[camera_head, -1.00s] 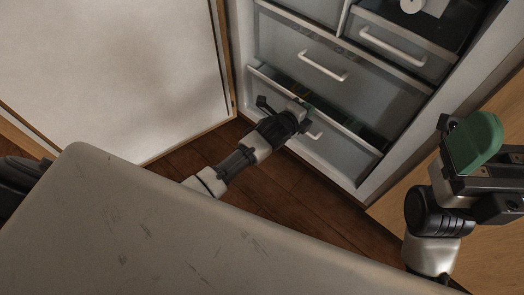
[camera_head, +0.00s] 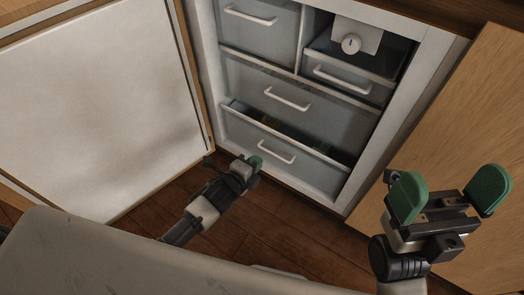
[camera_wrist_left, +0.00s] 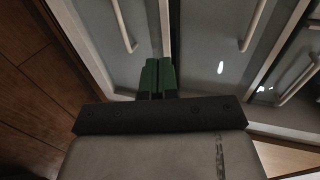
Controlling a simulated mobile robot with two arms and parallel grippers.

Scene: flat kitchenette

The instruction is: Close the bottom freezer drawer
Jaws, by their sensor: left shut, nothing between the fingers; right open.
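The bottom freezer drawer (camera_head: 315,172) is slightly pulled out. A dark gap with some coloured contents shows behind its front's top edge. Its white handle (camera_head: 277,141) is on the front. My left gripper (camera_head: 256,162) is shut and empty, in front of the drawer's lower left part, below and left of the handle in the head view. In the left wrist view its green fingertips (camera_wrist_left: 157,72) point at the drawer fronts, and the bottom handle (camera_wrist_left: 124,27) shows to their left. I cannot tell whether they touch. My right gripper (camera_head: 448,195) is open and empty at the right.
The middle drawer (camera_head: 295,85) and upper drawers (camera_head: 258,18) sit above. The freezer door (camera_head: 100,110) stands open at the left. A wooden panel (camera_head: 470,110) is at the right. Bare wooden floor (camera_head: 270,230) lies in front.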

